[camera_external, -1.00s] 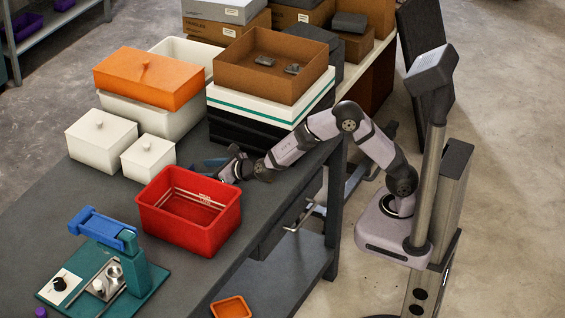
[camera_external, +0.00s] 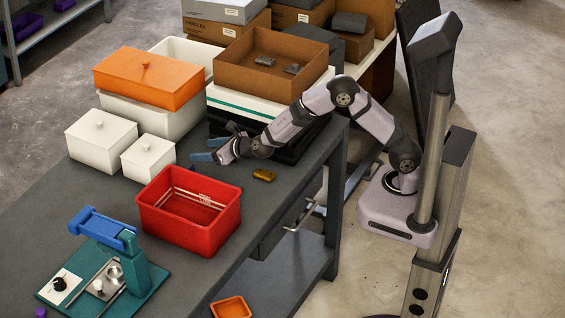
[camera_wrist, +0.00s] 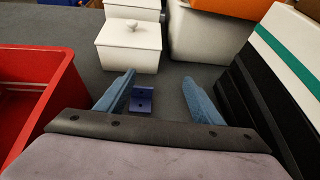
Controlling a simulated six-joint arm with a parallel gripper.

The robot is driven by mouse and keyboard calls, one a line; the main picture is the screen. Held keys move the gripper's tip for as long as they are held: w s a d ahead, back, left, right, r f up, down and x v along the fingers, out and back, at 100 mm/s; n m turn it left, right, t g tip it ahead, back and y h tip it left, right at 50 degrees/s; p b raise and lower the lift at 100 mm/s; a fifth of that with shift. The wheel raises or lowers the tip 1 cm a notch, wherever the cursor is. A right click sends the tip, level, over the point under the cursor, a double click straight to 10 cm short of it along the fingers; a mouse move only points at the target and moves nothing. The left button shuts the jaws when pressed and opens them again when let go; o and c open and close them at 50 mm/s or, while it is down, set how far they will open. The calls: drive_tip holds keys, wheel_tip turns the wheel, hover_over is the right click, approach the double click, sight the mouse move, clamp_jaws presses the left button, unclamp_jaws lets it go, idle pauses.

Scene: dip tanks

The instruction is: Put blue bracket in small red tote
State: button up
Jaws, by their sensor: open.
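The blue bracket (camera_wrist: 143,98) lies on the dark bench in the wrist view, between my fingers' lines and closer to the left finger. In the external view, a small dark blue piece (camera_external: 192,167) by my fingers looks like it, mostly hidden. My gripper (camera_external: 207,150) is open and empty above the bench. Its two blue fingers also show in the wrist view (camera_wrist: 159,78), spread apart. The red tote (camera_external: 178,231) stands on the bench in front of my gripper, open at the top; its wall fills the left of the wrist view (camera_wrist: 45,95).
White lidded boxes (camera_external: 148,158) stand left of my gripper. A black and white stack (camera_external: 262,112) with a brown tray stands behind it. A yellow piece (camera_external: 264,174) lies right of the tote. A teal fixture (camera_external: 105,265) with a blue arm is at the front left.

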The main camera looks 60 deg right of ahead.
wheel_tip(320, 180, up, 3)
drive_tip(key=d+m+g+p, duration=0.1)
drive_tip(key=d+m+p, duration=0.1)
drive_tip(key=p, duration=0.3)
drive_tip(key=n+g+y+b, duration=0.1)
drive_tip(key=n+g, duration=0.2)
approach(191, 167)
drive_tip(key=d, duration=0.1)
drive_tip(key=shift+p+x, duration=0.3)
drive_tip(key=shift+x, duration=1.25)
drive_tip(key=shift+w, duration=0.1)
drive_tip(key=shift+w+a+f+p, duration=0.15)
drive_tip(key=shift+w+f+p, duration=0.3)
drive_tip(key=shift+f, duration=0.05)
drive_tip(key=shift+w+a+f+p, duration=0.2)
drive_tip(key=shift+w+f+p, duration=0.2)
drive_tip(key=shift+w+f, duration=0.15)
drive_tip(key=shift+p+x, duration=0.4)
drive_tip(key=shift+x, duration=0.7)
